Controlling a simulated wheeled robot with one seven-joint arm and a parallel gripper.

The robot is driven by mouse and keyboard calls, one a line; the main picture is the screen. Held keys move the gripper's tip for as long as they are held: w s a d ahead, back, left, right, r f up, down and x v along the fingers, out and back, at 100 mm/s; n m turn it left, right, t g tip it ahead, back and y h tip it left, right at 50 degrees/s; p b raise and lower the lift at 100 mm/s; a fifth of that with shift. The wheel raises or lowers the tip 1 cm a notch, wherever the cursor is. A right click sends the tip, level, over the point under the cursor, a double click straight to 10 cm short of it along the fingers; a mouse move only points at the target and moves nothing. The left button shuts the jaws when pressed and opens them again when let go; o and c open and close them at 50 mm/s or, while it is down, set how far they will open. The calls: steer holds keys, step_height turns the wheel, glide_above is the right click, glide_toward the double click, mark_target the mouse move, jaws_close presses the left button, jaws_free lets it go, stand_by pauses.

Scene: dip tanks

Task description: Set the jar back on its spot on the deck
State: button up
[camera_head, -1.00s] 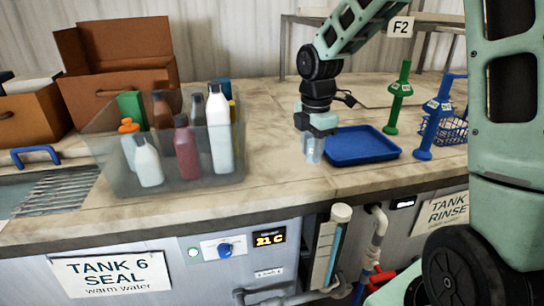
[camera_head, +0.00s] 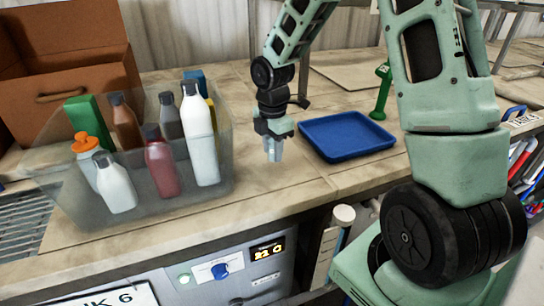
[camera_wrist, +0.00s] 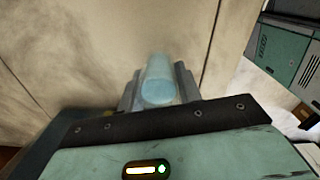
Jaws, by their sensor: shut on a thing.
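My gripper (camera_head: 273,148) points down over the deck (camera_head: 268,190), between the clear bin and the blue tray. It is shut on the jar (camera_wrist: 160,80), a small pale-blue translucent cylinder seen between the two fingers in the wrist view. In the head view the jar is mostly hidden by the fingers. The jar looks upright and low over the deck; I cannot tell whether its bottom touches. No marked spot for it is clear in these frames.
A clear bin (camera_head: 50,190) of several bottles stands to the left. Brown boxes (camera_head: 85,90) are at the back left. Bare deck lies in front of my gripper.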

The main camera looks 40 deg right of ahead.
steer(key=shift+f, duration=1.75)
steer(key=shift+f, duration=0.2)
steer(key=o, duration=1)
steer(key=shift+r, duration=0.1)
steer(key=shift+o, duration=0.2)
step_height(320, 180, up, 12)
steer(key=b, duration=0.1)
steer(key=shift+r, duration=0.15)
